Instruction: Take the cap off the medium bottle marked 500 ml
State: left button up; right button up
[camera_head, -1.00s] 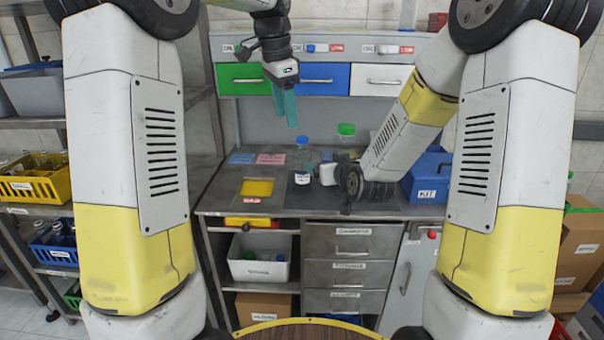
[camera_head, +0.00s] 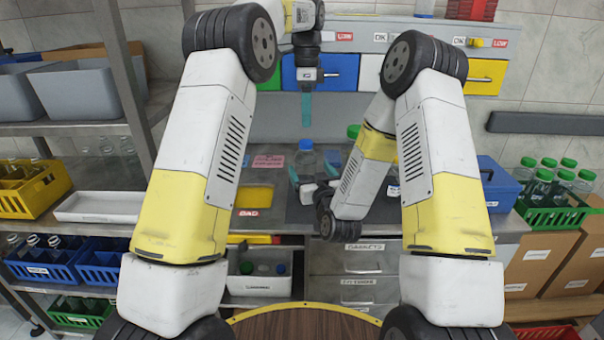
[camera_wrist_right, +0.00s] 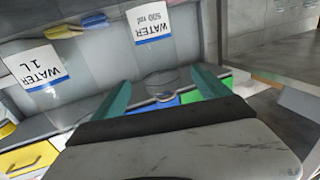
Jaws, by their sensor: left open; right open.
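The 500 ml bottle (camera_head: 305,159) stands upright on the bench with its blue cap (camera_head: 306,145) on. Its "WATER 500 ml" label (camera_wrist_right: 150,24) shows upside down in the right wrist view. My left gripper (camera_head: 307,125) points straight down just above the blue cap; it is open and empty, its fingers nearly in line from here. My right gripper (camera_wrist_right: 160,85) is open, its teal fingers on either side of the 500 ml bottle's upper part. In the head view my right arm partly hides that gripper and the bottle's lower part; I cannot tell whether the fingers touch it.
A larger green-capped bottle (camera_head: 353,131) stands close on the right, mostly behind my right arm; its "WATER 1 L" label (camera_wrist_right: 34,64) shows in the wrist view. A yellow "BAD" tray (camera_head: 254,198) lies left on the bench. A blue box (camera_head: 497,186) stands right.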

jog(key=x, duration=0.8)
jog(key=shift+w, duration=0.1)
grip_shut()
dwell(0.4)
